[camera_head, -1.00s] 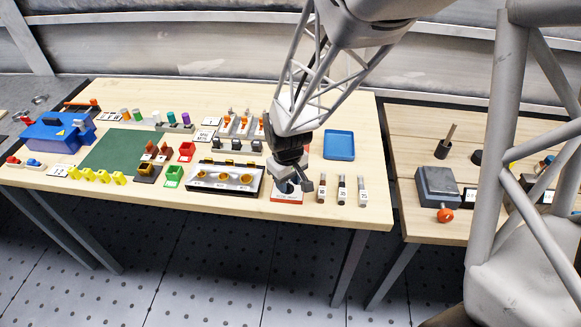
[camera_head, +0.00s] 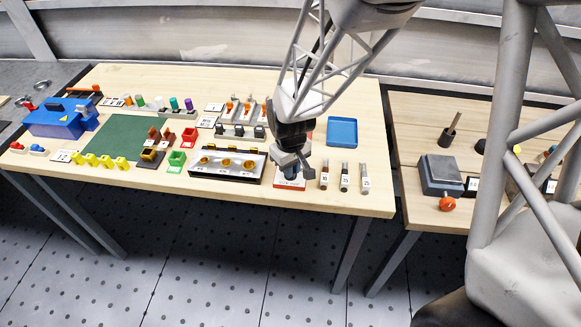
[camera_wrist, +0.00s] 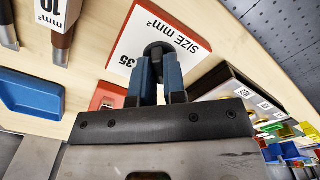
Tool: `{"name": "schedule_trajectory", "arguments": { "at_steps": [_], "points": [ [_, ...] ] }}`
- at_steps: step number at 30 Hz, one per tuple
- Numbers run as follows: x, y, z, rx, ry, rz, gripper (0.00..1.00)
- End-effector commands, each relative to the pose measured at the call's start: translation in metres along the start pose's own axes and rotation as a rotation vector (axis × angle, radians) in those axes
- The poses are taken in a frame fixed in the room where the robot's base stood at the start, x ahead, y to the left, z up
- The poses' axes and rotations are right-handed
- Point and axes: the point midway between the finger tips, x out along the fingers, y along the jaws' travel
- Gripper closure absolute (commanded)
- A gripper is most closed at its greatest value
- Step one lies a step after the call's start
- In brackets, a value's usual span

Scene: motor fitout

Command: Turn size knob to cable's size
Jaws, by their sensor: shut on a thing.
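The size knob (camera_wrist: 157,50) is dark and round-topped, standing on a white plate (camera_wrist: 178,35) with red edges. The plate reads "SIZE mm²", with "35" printed near the knob. My gripper (camera_wrist: 160,68) has its blue fingers shut on the knob, one on each side. The fingers hide the rest of the dial, so I cannot tell the setting. In the head view my gripper (camera_head: 291,173) is over the plate and hides the knob. Three tagged cable pieces (camera_head: 324,176) (camera_head: 345,178) (camera_head: 365,179) lie right of it; one tag reads "10" in the wrist view (camera_wrist: 52,10).
A blue tray (camera_head: 342,131) lies behind the cables. A dark-framed holder with yellow rings (camera_head: 228,178) stands close left of the plate. The table's front edge is near.

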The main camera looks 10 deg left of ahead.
Motion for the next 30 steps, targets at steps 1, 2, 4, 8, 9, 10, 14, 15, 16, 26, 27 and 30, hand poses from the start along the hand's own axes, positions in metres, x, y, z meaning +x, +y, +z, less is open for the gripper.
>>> {"name": "schedule_trajectory", "arguments": {
  "at_steps": [1,2,4,8,9,10,14,15,16,26,27,30],
  "points": [
    [-0.0002,0.0,0.0001,0.011,0.0,0.0,1.0],
    [-0.0003,0.0,0.0001,0.019,0.0,0.0,1.0],
    [-0.0005,0.0,-0.0001,0.044,0.001,0.0,1.0],
    [-0.0002,0.0001,-0.0002,0.109,0.0,0.0,1.0],
    [-0.0005,0.0001,-0.0003,0.134,0.001,0.0,1.0],
    [-0.0006,0.0001,-0.0003,0.154,0.001,0.0,1.0],
    [-0.0006,0.0,-0.0001,0.254,0.001,0.0,1.0],
    [-0.0004,0.0,-0.0002,0.289,0.0,0.0,1.0],
    [-0.0003,0.0,-0.0001,0.316,0.0,0.0,1.0],
    [-0.0008,0.0,-0.0001,0.628,0.001,0.0,1.0],
    [-0.0006,0.0,0.0,0.666,0.001,0.0,1.0],
    [-0.0006,0.0001,-0.0003,0.762,0.001,0.0,1.0]
  ]
}}
